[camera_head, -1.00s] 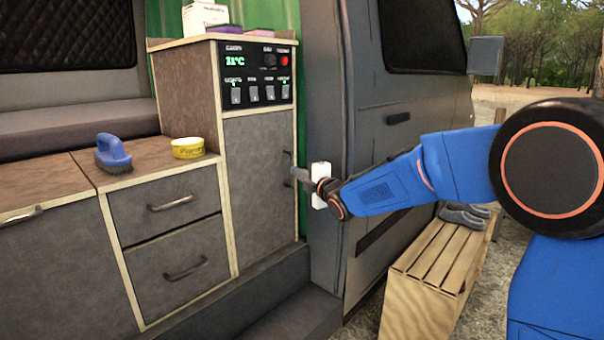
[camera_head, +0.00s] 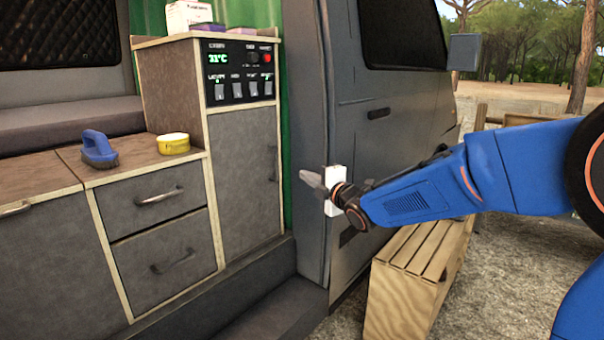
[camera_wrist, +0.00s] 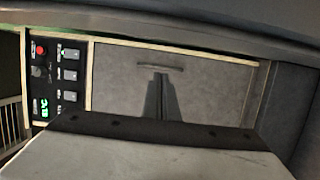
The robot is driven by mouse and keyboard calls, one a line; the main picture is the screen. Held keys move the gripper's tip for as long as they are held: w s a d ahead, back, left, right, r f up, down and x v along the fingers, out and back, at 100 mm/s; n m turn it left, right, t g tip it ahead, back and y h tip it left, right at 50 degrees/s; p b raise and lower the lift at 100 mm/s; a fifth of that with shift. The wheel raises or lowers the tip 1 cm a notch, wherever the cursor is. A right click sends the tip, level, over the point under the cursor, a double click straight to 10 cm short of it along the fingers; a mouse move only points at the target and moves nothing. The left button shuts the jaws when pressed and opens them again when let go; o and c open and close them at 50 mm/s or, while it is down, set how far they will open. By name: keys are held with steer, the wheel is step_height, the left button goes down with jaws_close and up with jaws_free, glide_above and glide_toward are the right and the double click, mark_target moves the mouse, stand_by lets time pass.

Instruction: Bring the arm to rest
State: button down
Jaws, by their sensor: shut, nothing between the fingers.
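My gripper (camera_head: 311,180) is at the end of my blue arm, in front of the dark van door pillar, to the right of the tall cabinet. Its fingers point left toward the cabinet and are shut and empty. In the wrist view the closed fingers (camera_wrist: 160,98) show against the grey cabinet door (camera_wrist: 215,85), below its handle in the picture. In the head view the cabinet door (camera_head: 243,180) is closed, and the gripper appears apart from it.
A control panel (camera_head: 238,72) sits above the cabinet door. A blue brush (camera_head: 98,148) and a yellow tin (camera_head: 173,143) stand on the counter. The van door (camera_head: 385,130) is behind my arm. A slatted wooden crate (camera_head: 405,290) stands on the ground below it.

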steer(key=s+d+f+m+g+h, duration=0.15)
steer(key=s+d+m+h, duration=0.25)
steer(key=s+d+m, duration=0.55)
steer(key=s+d+f+m+g+h, duration=0.1)
steer(key=s+d+f+m+h, duration=0.35)
steer(key=d, duration=0.85)
steer(key=s+d+f+m+g, duration=0.2)
steer(key=s+f+m, duration=0.1)
steer(key=s, duration=0.7)
steer(key=s+d+f+m+g+h, duration=0.1)
steer(key=s+d+f+m+g, duration=0.2)
steer(key=s, duration=0.8)
steer(key=s+d+f+m+g, duration=0.2)
steer(key=s+d+f+m, duration=0.1)
steer(key=s, duration=0.7)
steer(key=shift+s+f+m+h, duration=0.3)
steer(key=shift+f+m, duration=0.35)
steer(key=shift+m, duration=0.35)
